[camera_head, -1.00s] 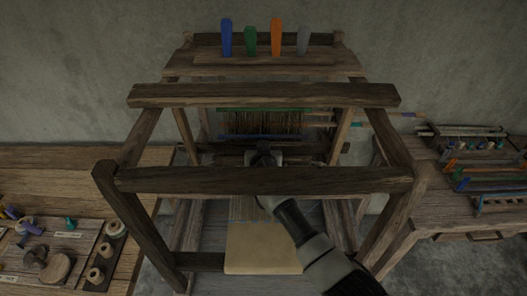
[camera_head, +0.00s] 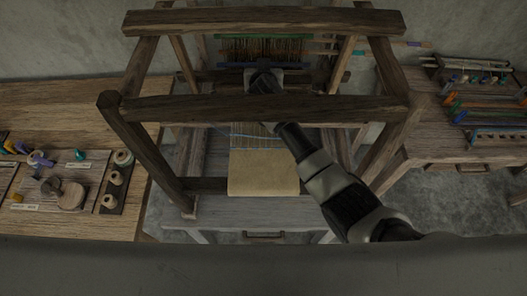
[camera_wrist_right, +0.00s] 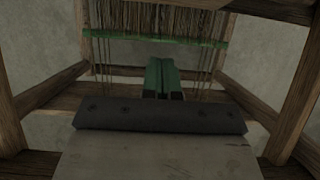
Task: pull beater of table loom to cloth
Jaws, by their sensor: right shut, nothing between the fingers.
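The table loom (camera_head: 270,107) is a dark wooden frame. Tan cloth (camera_head: 263,172) hangs at its front, with threads running back from it. A dark wooden crossbar (camera_head: 210,77), possibly the beater, lies behind the front beam; I cannot identify the beater with certainty. Contact with the bar cannot be told. My left gripper is out of view.
A wooden table (camera_head: 85,110) with spools and small tools stands at left. A side bench (camera_head: 430,135) with coloured sticks stands at right. The loom's front beam and upper beam (camera_head: 265,21) cross near my arm. Grey floor shows at lower right.

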